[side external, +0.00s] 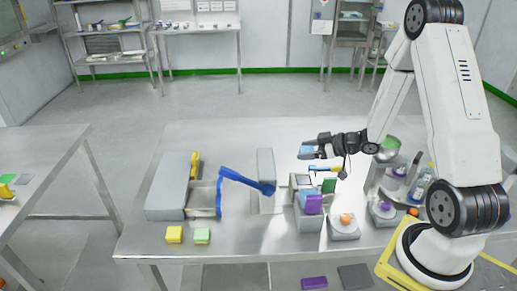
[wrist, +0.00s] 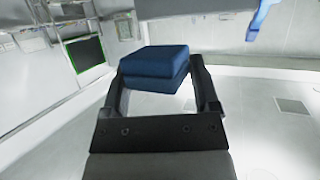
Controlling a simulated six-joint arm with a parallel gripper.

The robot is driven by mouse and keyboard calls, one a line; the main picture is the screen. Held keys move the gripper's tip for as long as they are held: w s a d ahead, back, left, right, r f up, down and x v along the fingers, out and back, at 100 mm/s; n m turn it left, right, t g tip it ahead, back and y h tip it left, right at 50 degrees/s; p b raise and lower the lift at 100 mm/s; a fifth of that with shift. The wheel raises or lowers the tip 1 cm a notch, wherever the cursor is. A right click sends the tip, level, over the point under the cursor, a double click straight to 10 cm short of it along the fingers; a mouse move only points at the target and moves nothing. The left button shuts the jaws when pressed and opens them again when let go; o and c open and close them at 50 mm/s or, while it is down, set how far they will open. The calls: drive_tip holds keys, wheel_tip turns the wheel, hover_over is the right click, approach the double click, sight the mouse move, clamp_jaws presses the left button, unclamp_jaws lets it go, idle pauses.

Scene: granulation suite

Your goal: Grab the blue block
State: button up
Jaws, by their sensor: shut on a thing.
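The blue block (wrist: 153,66) sits between the two fingers of my gripper (wrist: 158,85) in the wrist view. My gripper is shut on it, with a finger against each side. In the side external view my gripper (side external: 308,150) is held out level above the table, and the light-blue face of the block (side external: 307,149) shows at its tip. The block is clear of the table top.
The steel table (side external: 150,225) carries a grey box (side external: 170,187) with an open drawer and a blue handle (side external: 247,182). Bottles (side external: 421,188) stand near my base.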

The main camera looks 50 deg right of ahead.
drive_tip(key=shift+r, duration=0.3)
idle(0.5)
